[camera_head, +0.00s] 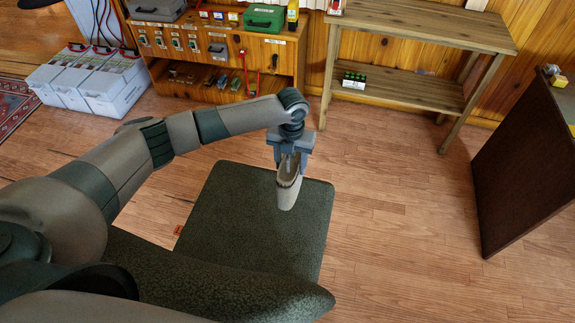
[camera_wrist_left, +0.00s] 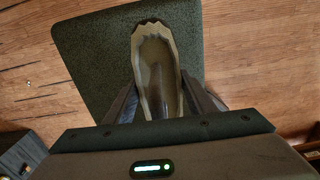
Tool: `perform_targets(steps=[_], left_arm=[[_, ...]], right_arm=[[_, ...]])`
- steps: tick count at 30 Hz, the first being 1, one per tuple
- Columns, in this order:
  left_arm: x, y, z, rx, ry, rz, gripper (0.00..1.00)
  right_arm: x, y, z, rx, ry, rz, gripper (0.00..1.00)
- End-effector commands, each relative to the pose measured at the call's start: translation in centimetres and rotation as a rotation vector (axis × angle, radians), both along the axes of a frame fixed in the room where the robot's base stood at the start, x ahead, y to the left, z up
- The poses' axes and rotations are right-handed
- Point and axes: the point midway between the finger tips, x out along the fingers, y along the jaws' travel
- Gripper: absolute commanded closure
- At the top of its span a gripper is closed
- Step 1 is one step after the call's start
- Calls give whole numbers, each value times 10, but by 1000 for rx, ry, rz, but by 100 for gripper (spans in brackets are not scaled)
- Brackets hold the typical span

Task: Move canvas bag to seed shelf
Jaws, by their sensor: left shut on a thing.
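My left gripper (camera_head: 290,163) is shut on the canvas bag (camera_head: 288,194), a slim beige bag that hangs below the jaws. In the left wrist view the bag (camera_wrist_left: 156,70) shows its open top between the two fingers (camera_wrist_left: 160,100), with a darker inside. It is held above a dark green padded surface (camera_head: 240,215); the gap beneath it is hard to judge. A wooden two-level shelf (camera_head: 400,92) stands at the back right, apart from the bag; I see no label naming it the seed shelf. My right gripper is not in view.
A small dark box with green tops (camera_head: 354,80) stands on the shelf's lower board; its top board looks mostly bare. A wooden cabinet (camera_head: 215,45) with a green case (camera_head: 264,18) is at the back. A dark panel (camera_head: 520,165) stands at right. Floor between is clear.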

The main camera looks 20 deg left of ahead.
Motion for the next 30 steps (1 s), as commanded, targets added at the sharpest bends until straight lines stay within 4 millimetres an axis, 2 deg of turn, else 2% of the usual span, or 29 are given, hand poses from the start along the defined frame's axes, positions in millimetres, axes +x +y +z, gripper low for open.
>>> perform_targets(steps=[11,17,23,30], left_arm=[[0,0,0,-1,-1,2,97],[-4,0,1,-2,1,62,97],[-16,-1,5,-4,6,249,97],[-41,-1,13,-6,16,612,97]], right_arm=[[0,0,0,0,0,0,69],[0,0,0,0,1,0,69],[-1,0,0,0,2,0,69],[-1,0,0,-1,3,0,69]])
